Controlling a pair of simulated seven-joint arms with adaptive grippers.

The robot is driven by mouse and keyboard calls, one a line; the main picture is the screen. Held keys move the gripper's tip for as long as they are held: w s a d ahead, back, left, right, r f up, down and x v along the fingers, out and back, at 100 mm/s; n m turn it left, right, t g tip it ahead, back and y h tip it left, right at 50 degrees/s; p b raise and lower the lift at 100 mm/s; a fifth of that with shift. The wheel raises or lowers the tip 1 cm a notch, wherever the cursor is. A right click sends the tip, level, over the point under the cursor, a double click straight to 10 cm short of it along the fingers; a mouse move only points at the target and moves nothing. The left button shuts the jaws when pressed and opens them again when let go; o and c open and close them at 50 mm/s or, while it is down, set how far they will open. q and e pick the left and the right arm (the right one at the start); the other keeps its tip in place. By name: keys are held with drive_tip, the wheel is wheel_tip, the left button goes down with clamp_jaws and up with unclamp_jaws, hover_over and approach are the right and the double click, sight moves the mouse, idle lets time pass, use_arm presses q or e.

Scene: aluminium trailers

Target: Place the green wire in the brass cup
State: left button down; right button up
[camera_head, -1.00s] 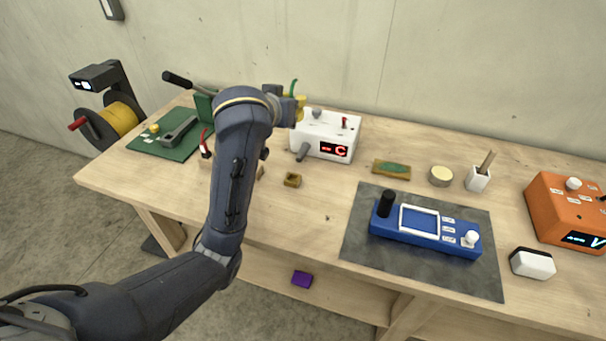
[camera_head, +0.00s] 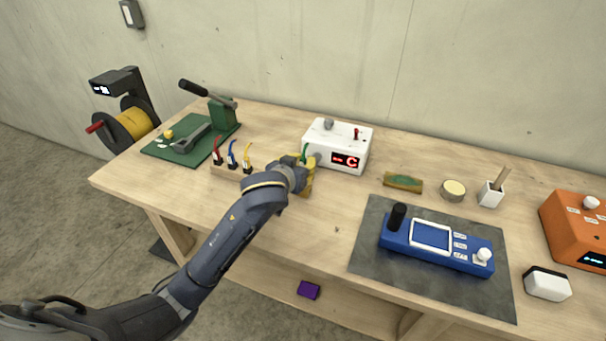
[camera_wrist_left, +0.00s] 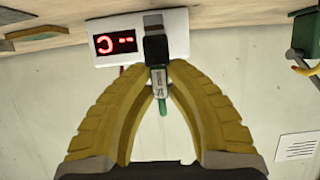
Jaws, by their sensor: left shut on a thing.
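My left gripper (camera_head: 303,178) is shut on the green wire (camera_head: 304,152), low over the table in front of the white box. In the left wrist view, the yellow fingertips (camera_wrist_left: 160,78) pinch the grey sleeve of the green wire (camera_wrist_left: 162,106), whose green end sticks out past them. A dark piece (camera_wrist_left: 156,46) lies in line with the sleeve; I cannot tell whether it belongs to the wire or the box. I cannot make out the brass cup; the spot where a small brass-coloured piece stood is behind my gripper. My right gripper is not in view.
The white box (camera_head: 337,147) with a red display stands just behind. A wooden rack (camera_head: 226,171) with red, blue and yellow wires is to the left. A blue device (camera_head: 436,245) lies on a grey mat at right. A round tin (camera_head: 453,190) stands behind it.

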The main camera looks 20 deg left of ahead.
use_arm(q)
drive_tip(key=shift+f, duration=1.95)
drive_tip(key=shift+f, duration=0.1)
drive_tip(key=c, duration=1.4)
unclamp_jaws()
drive_tip(key=shift+c, duration=0.2)
drive_tip(key=d+v, duration=0.1)
drive_tip(key=v, duration=1.1)
drive_tip(key=shift+a, duration=0.45)
